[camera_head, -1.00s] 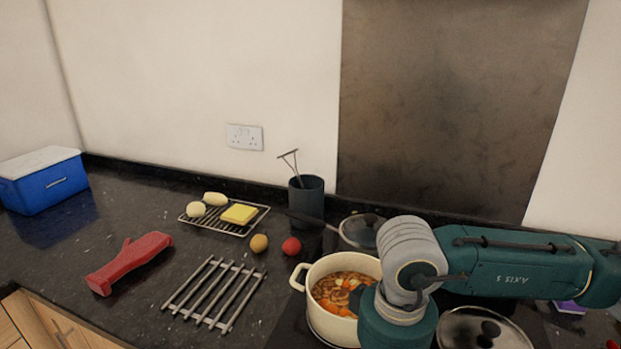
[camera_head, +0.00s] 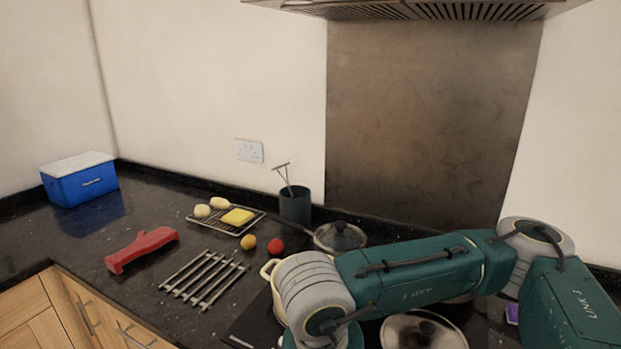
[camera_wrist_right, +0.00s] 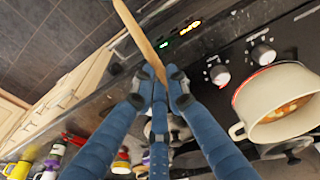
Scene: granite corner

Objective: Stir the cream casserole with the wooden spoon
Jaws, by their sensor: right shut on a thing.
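The cream casserole (camera_head: 268,272) is mostly hidden behind my right arm in the head view; only its left edge and handle show. In the right wrist view the casserole (camera_wrist_right: 284,108) is at the right, with orange stew inside. My right gripper (camera_wrist_right: 158,84) is shut on the wooden spoon (camera_wrist_right: 141,38), whose pale wooden length reaches toward the top of that view. The spoon is outside the casserole and apart from it, in front of the hob controls. My right gripper is hidden in the head view. My left gripper is in neither view.
A glass-lidded pan (camera_head: 340,236) and a glass lid (camera_head: 422,332) are near the casserole. Control knobs (camera_wrist_right: 220,75) line the cooker's front.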

